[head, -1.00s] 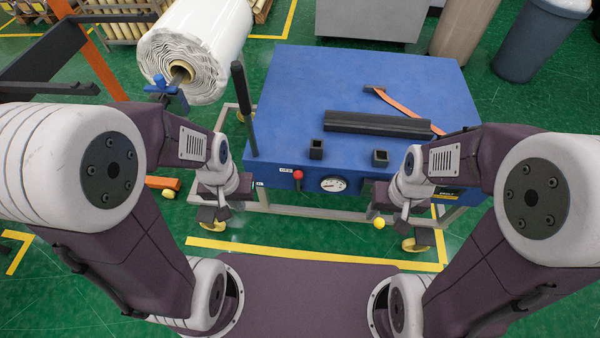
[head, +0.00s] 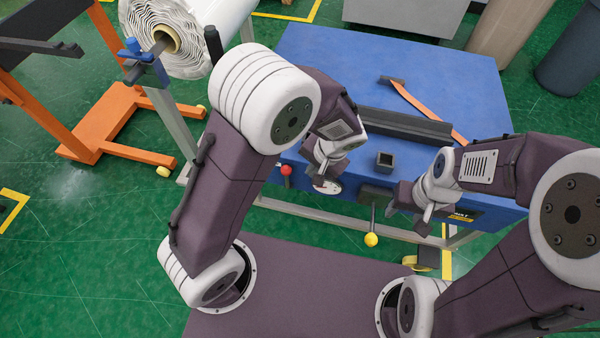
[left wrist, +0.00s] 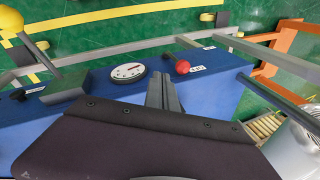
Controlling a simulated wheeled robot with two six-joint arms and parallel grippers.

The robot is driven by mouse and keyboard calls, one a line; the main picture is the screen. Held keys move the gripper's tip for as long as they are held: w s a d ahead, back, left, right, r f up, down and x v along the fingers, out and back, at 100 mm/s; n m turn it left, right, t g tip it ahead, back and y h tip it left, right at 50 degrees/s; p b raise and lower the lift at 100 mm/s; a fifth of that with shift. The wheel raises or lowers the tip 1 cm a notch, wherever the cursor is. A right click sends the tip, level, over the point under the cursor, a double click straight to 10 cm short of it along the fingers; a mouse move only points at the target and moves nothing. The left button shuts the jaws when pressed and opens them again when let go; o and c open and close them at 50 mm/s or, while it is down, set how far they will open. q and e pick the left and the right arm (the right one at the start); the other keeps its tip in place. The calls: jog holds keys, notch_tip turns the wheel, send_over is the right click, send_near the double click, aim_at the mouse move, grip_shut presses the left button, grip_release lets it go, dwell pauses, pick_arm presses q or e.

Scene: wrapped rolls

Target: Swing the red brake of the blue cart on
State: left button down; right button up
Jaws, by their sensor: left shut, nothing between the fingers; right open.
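The blue cart (head: 440,85) stands in front of me. A red ball knob (head: 286,170) is on its front edge, left of a round gauge (head: 327,187). In the left wrist view the red knob (left wrist: 182,67) sits beside a small white label, and the gauge (left wrist: 128,72) is to its left. My left gripper (head: 320,176) is shut and empty, over the cart's front edge by the gauge. In the left wrist view its fingertips (left wrist: 163,78) appear between gauge and knob, apart from the knob. My right gripper (head: 420,212) is open and empty at the cart's right front.
A yellow ball lever (head: 371,240) hangs from a dark box on the cart's front. A black bar (head: 405,125), a square socket (head: 385,160) and an orange strap (head: 425,105) are on top. A white roll (head: 185,35) and an orange stand (head: 110,120) are left.

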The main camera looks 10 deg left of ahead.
pick_arm(q)
jog(key=b, duration=0.3)
send_near(287, 178)
jog(key=s+d+f, duration=0.2)
jog(key=d+f, duration=0.1)
jog(key=d, duration=0.1)
jog(key=w+a, duration=0.2)
jog(key=a, duration=0.1)
jog(key=shift+w+a+r, duration=0.2)
pick_arm(e)
notch_tip(287, 178, down, 3)
jog(key=shift+w+d+r, duration=0.1)
jog(key=shift+w, duration=0.05)
pick_arm(q)
jog(key=shift+p, duration=0.3)
